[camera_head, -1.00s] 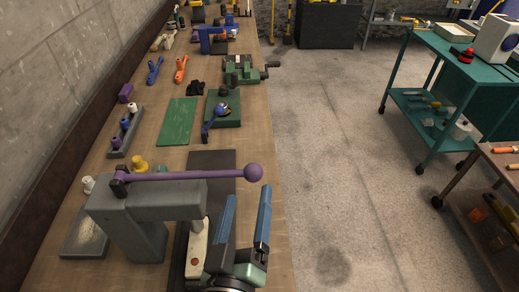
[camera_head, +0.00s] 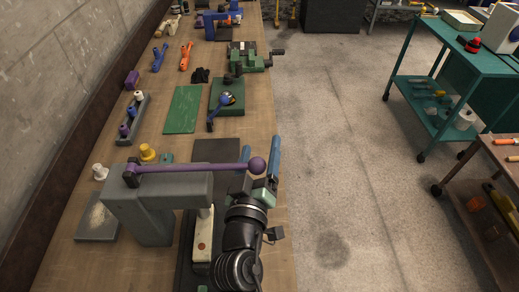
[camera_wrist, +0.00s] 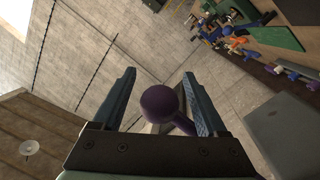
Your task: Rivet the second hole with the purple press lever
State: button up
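The grey press (camera_head: 155,207) stands at the front of the bench. Its purple lever (camera_head: 195,167) reaches right, nearly level, to a round purple knob (camera_head: 257,165). A pale strip with a red dot (camera_head: 201,238) lies under the press head; its holes are not clear. My gripper (camera_head: 260,155) is open, its blue fingers either side of the knob in the head view. In the wrist view the knob (camera_wrist: 160,103) shows between the spread fingers, with gaps on both sides. I cannot tell how deep it sits between them.
Behind the press are a yellow knobbed piece (camera_head: 148,153), a green mat (camera_head: 184,109), a green block with a blue lever (camera_head: 228,97) and a vise (camera_head: 248,58). The wall bounds the bench on the left. Floor is clear right of the bench, before the teal cart (camera_head: 470,68).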

grip_shut()
jog(key=shift+a+r, duration=0.2)
jog(key=shift+r, duration=0.05)
dwell(1.0)
